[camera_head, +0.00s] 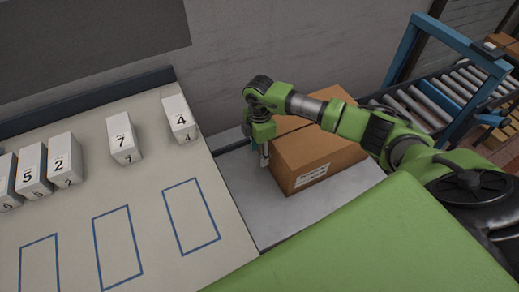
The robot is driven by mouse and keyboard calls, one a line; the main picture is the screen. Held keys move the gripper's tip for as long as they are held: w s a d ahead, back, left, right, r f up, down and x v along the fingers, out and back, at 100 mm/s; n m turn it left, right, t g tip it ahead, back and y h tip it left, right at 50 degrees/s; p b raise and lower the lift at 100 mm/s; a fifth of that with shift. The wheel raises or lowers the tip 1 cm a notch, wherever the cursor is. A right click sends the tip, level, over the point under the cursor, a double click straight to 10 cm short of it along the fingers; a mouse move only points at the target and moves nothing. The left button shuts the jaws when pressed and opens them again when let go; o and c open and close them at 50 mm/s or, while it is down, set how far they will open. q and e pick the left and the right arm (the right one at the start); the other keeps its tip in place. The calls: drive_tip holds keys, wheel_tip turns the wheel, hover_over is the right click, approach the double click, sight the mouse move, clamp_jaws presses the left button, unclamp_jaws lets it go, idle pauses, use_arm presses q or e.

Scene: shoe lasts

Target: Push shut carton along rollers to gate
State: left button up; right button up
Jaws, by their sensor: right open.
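A brown cardboard carton (318,157) with its top shut and a white label on its near side stands on a grey metal surface (268,215). My right arm reaches across above the carton from the right. My right gripper (264,157) points down at the carton's left side, open and empty; I cannot tell whether it touches the carton. The rollers (456,92) run off to the upper right behind the carton. A blue gate frame (440,32) stands over them. My left gripper is not in view.
A pale table (75,206) at left holds several numbered white boxes (122,138) and blue outlined rectangles (191,216). A green surface (370,250) fills the lower right. A grey wall stands behind. More cartons (500,42) sit at the far right.

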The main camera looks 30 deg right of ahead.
drive_tip(key=shift+s+d, duration=0.15)
drive_tip(key=shift+d, duration=2.8)
drive_tip(key=shift+s+d+f+b, duration=0.1)
drive_tip(key=shift+d+b, duration=0.2)
drive_tip(key=shift+d, duration=1.1)
drive_tip(key=shift+s+d+b, duration=0.1)
drive_tip(key=shift+d+b, duration=0.15)
drive_tip(key=shift+d, duration=1.1)
drive_tip(key=shift+s+d+b, duration=0.15)
drive_tip(key=shift+d+b, duration=0.65)
drive_tip(key=shift+d, duration=2.2)
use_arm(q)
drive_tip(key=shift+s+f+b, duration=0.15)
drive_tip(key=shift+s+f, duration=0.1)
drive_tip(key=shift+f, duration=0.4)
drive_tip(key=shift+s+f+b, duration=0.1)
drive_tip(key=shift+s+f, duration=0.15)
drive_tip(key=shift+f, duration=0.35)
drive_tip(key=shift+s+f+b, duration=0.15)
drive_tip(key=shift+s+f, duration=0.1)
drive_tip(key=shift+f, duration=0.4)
use_arm(e)
drive_tip(key=shift+d, duration=1.35)
drive_tip(key=shift+s, duration=0.1)
